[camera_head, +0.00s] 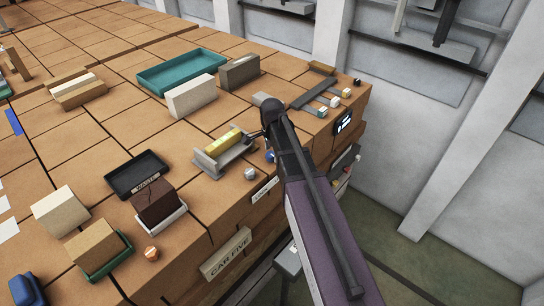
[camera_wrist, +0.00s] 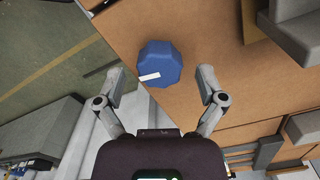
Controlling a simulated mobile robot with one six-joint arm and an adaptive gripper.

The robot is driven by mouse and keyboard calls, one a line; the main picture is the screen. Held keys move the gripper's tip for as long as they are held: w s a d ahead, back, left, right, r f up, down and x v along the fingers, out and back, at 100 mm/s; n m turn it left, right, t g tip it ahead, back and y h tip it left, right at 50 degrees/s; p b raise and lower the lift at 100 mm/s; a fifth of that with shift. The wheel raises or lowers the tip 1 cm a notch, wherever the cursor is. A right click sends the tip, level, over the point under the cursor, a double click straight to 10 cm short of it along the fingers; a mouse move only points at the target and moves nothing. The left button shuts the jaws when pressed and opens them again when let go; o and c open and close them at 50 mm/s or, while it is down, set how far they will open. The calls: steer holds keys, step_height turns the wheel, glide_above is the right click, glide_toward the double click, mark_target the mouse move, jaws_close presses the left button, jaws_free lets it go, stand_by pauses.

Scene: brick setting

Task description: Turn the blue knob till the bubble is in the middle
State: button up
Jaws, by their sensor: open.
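The blue knob (camera_wrist: 158,62) is faceted, with a white mark on its lower edge in the wrist view. In the head view it shows small (camera_head: 269,156) beside my arm. My gripper (camera_wrist: 159,73) is open, with one fingertip on each side of the knob and a visible gap on both sides. In the head view my gripper is mostly hidden by my arm. A yellow level bar (camera_head: 222,142) sits on a grey stand (camera_head: 209,162) left of the knob. The bubble is too small to make out.
A cream block (camera_head: 191,97), a teal tray (camera_head: 152,80) and a grey rack (camera_head: 305,97) stand farther back. The table edge drops off close by.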

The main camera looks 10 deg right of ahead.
steer(key=shift+f, duration=0.1)
steer(key=c, duration=1.1)
steer(key=shift+c, duration=0.2)
steer(key=shift+n, duration=0.4)
steer(key=n, duration=0.6)
steer(key=shift+w+a, duration=0.1)
steer(key=n, duration=0.4)
steer(key=shift+n, duration=0.3)
steer(key=shift+a+n, duration=0.1)
steer(key=shift+n, duration=1.7)
